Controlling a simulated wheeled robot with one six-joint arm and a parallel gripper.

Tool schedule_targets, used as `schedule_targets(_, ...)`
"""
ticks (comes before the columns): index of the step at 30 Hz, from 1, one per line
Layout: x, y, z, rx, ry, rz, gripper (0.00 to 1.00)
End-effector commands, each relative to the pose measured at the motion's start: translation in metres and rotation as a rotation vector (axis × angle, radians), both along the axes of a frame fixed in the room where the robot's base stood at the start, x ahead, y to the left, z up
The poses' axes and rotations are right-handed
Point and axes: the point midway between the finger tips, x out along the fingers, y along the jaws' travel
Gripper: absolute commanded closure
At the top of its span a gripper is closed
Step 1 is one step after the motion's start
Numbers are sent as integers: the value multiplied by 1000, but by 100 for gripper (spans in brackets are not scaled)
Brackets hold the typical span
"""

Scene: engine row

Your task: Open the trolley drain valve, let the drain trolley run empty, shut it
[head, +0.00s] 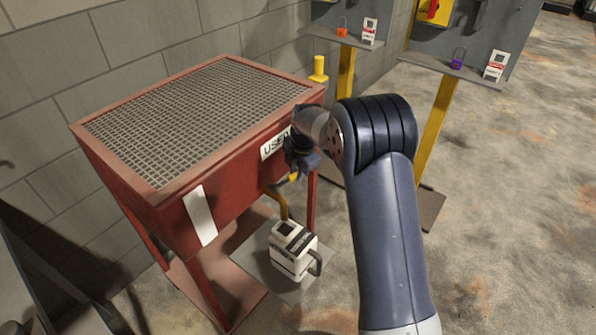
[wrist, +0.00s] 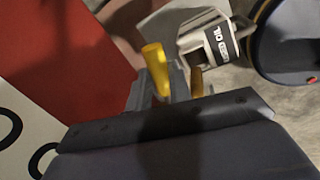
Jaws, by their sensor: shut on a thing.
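A red tank on legs with a grated top (head: 130,185) stands against the wall, a partly hidden "USE..." label on its front; I take it for the drain trolley. A yellow outlet pipe (head: 279,203) bends down below its front. My gripper (head: 301,163) is at the tank's front right, beside the label. In the wrist view my jaws (wrist: 172,88) are shut on a yellow valve handle (wrist: 155,62), whose end sticks up between them. The valve body is hidden behind the jaws, so I cannot tell its setting. No flowing liquid shows.
A white can (head: 292,251) marked as oil stands under the pipe on a grey floor plate (head: 262,262); it also shows in the wrist view (wrist: 195,42). A yellow post (head: 319,72) and two grey boards with padlocks stand behind. The floor at right is clear.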

Motion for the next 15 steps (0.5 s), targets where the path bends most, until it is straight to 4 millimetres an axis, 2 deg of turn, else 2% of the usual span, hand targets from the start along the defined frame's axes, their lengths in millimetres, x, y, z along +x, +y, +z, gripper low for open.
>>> schedule_targets(4, 0, 0, 1, 1, -2, -1, 100)
schedule_targets(5, 0, 0, 1, 1, -2, -1, 79)
schedule_targets(12, 0, 0, 0, 0, -1, -1, 59)
schedule_targets(15, 0, 0, 0, 1, -1, -2, 59)
